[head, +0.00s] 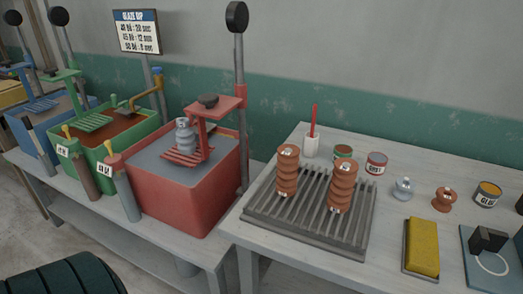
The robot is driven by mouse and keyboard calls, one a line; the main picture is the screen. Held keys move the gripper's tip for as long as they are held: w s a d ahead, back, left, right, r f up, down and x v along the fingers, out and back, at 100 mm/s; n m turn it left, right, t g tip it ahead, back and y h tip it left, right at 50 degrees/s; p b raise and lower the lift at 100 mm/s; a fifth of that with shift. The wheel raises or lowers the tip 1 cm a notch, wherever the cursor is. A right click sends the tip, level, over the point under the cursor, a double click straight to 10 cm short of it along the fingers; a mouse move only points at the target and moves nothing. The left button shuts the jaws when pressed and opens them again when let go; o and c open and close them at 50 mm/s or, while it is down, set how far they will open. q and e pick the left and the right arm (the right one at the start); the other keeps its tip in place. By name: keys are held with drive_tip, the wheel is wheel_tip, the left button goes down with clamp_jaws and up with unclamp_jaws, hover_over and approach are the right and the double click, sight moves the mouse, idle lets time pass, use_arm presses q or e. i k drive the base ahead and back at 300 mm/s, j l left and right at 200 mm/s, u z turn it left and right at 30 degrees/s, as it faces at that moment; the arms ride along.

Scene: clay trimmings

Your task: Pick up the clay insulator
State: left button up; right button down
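Two tall, ribbed, reddish-brown clay insulators stand upright on a grey slatted rack (260,224) on the right-hand table. The left insulator (287,172) is near the rack's back left, and the right insulator (343,187) is near its right side. A grey ribbed insulator (184,138) stands on the red platform over the red tank. Neither of my grippers is in view.
Red (190,205), green (118,135) and blue (45,115) tanks stand left. The right table also holds a white cup (312,146), several small cans, a small brown ribbed piece (445,200), a yellow sponge (423,247) and a black block (487,240) on a blue mat.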

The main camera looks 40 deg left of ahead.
sight(185, 137)
drive_tip(key=i+j+u, duration=0.1)
drive_tip(key=u, duration=0.25)
drive_tip(key=i+u, duration=0.15)
drive_tip(key=u, duration=0.25)
